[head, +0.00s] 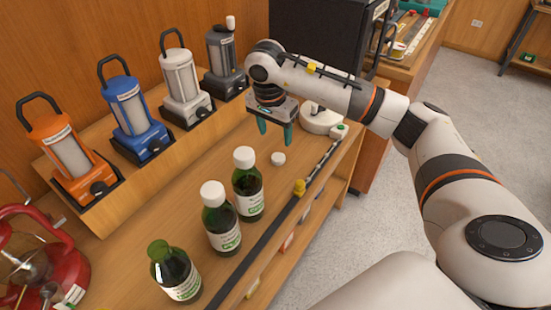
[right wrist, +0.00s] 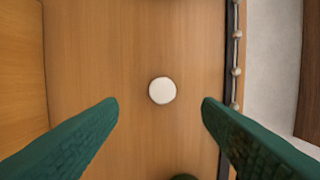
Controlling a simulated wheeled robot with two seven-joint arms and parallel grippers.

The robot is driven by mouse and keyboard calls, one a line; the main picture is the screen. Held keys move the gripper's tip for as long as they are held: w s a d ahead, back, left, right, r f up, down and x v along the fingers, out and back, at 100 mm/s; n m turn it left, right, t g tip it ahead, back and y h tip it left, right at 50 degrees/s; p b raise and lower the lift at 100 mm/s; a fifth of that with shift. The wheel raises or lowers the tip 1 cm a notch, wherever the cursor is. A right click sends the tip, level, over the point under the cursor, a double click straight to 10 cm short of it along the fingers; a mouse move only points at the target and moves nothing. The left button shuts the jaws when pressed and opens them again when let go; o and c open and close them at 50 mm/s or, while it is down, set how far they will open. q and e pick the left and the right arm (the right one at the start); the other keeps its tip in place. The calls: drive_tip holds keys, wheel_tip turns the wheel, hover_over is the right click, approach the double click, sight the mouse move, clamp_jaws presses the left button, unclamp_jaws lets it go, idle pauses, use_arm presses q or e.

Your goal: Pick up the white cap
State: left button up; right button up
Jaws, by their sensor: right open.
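A small round white cap (head: 278,158) lies loose on the wooden shelf top, beyond the bottles. In the right wrist view the white cap (right wrist: 162,90) lies near the middle, between the lines of the two fingers. My right gripper (head: 275,137) is open and empty, above the shelf just behind the cap, fingers pointing down; its green fingertips (right wrist: 160,104) are apart and not touching the cap. One green bottle (head: 175,272) at the front has no white cap on it. My left gripper is not in view.
Two green bottles (head: 221,220) (head: 248,186) with white caps stand near the cap. Several lanterns (head: 134,120) stand on a raised wooden step behind. A white round object (head: 320,118) sits right of the gripper. A dark rail (head: 262,245) runs along the shelf's front edge.

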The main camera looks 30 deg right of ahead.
sight(278, 157)
drive_tip(key=shift+d+f, duration=0.15)
drive_tip(key=shift+f, duration=0.45)
drive_tip(key=shift+d+f, duration=0.15)
drive_tip(key=shift+f, duration=0.4)
drive_tip(key=shift+a+f+p, duration=0.1)
drive_tip(key=shift+f+p, duration=0.3)
drive_tip(key=shift+f, duration=0.15)
drive_tip(key=f, duration=0.1)
drive_tip(key=f+p, duration=0.1)
drive_tip(key=f, duration=0.1)
drive_tip(key=shift+s+d+f, duration=0.1)
drive_tip(key=shift+d+f, duration=0.1)
drive_tip(key=shift+f, duration=0.6)
drive_tip(key=c, duration=1.1)
